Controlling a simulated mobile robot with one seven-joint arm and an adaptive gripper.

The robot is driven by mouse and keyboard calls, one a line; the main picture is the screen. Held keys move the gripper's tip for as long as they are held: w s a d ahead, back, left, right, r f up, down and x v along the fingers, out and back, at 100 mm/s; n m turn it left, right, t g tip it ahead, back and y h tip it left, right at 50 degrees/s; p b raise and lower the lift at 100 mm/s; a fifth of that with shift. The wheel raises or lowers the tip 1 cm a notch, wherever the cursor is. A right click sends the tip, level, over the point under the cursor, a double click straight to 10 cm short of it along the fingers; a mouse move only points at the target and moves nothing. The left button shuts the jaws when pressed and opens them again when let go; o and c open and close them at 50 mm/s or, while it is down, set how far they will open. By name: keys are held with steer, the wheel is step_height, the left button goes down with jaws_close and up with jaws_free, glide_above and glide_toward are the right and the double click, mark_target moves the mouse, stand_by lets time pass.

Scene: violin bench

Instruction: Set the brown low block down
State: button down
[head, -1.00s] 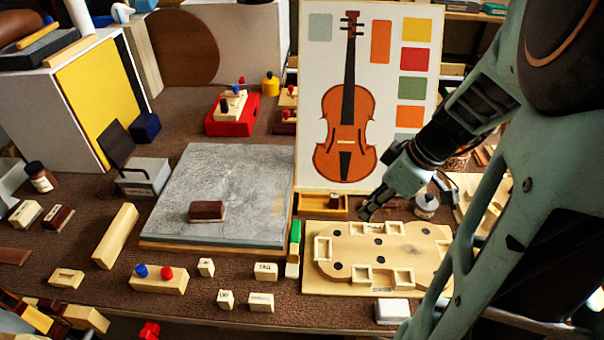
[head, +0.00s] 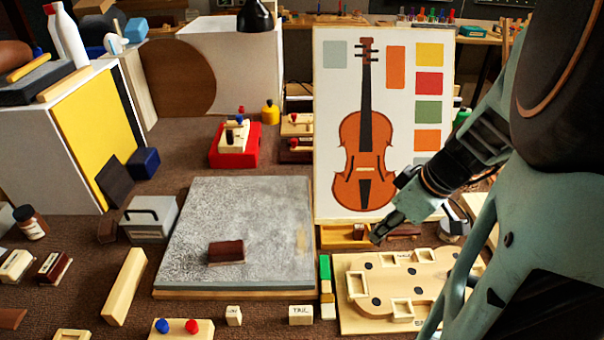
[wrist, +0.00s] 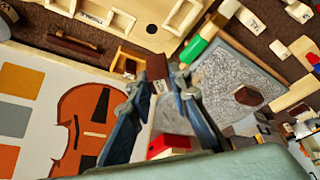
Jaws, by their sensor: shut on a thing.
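My gripper (head: 378,236) hangs near the right end of a small wooden tray, beside the violin board. In the wrist view my gripper (wrist: 157,80) has a brown block (wrist: 157,67) with a pale lettered side between its fingertips. I cannot make out this held block clearly in the head view. Another brown block (head: 226,252) with a pale base lies on the grey slab (head: 190,235); it also shows in the wrist view (wrist: 248,95). The small tray (head: 333,237) holds a dark brown piece (head: 358,231).
The violin board (head: 335,120) stands upright close behind my gripper. A green, yellow and white bar (head: 325,275) lies between slab and form board. Much of the grey slab's top is bare.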

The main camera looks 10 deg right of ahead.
steer(key=shift+w+a+f, duration=0.1)
steer(key=shift+a, duration=0.05)
steer(key=w+a+f, duration=0.1)
steer(key=w+f, duration=0.2)
steer(key=w, duration=0.1)
steer(key=w+a+f, duration=0.1)
steer(key=w+f, duration=0.2)
steer(key=w, duration=0.1)
steer(key=w+a+f, duration=0.2)
steer(key=w+f, duration=0.1)
steer(key=w, duration=0.1)
steer(key=shift+w, duration=0.3)
steer(key=shift+w+a+f, duration=0.1)
steer(key=shift+w+f, duration=0.1)
steer(key=shift+f, duration=0.1)
steer(key=shift+w+f, duration=0.15)
steer(key=shift+f, duration=1.5)
steer(key=shift+f+b, duration=0.2)
steer(key=shift+b, duration=0.25)
steer(key=c, duration=2.1)
jaws_free()
